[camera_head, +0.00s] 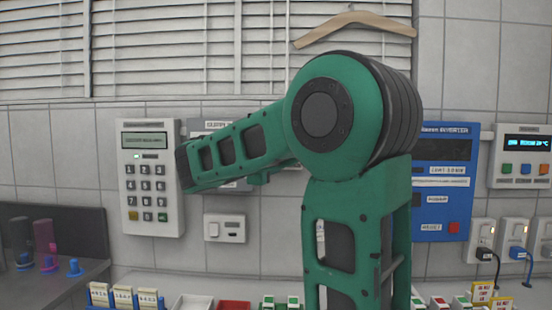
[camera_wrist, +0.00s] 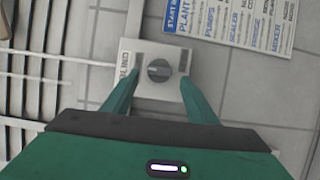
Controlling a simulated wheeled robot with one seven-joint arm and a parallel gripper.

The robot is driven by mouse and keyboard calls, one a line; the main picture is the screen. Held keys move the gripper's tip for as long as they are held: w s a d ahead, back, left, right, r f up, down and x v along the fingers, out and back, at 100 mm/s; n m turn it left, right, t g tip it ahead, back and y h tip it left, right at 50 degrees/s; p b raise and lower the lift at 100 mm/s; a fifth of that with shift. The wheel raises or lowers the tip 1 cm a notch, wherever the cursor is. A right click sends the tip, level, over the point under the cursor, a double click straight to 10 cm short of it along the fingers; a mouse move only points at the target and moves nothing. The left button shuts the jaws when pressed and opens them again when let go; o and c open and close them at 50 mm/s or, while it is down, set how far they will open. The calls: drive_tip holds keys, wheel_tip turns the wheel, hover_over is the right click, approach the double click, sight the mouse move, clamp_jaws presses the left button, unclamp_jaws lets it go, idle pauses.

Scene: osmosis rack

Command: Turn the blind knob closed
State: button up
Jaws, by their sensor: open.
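The blind knob (camera_wrist: 159,70) is a round dark grey knob with a raised grip bar. It sits on a pale square plate (camera_wrist: 128,87) on the tiled wall, with lettering along the plate's left side. My gripper (camera_wrist: 160,79) is open and empty. Its two green fingers lie left and right of the knob in the wrist view, apart from it in the picture; the depth gap is hard to judge. In the head view I cannot make out the knob or the fingertips; my green arm covers the middle. The blinds (camera_head: 180,45) hang across the top left there.
A keypad panel (camera_head: 151,178) and a small switch plate (camera_head: 224,229) are on the wall left of my arm. A blue inverter box (camera_head: 443,195) is to the right. A printed sign (camera_wrist: 240,20) is beside the knob plate. Sockets and small items line the bottom.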

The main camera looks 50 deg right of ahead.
drive_tip(key=v, duration=0.8)
drive_tip(key=shift+a, duration=0.3)
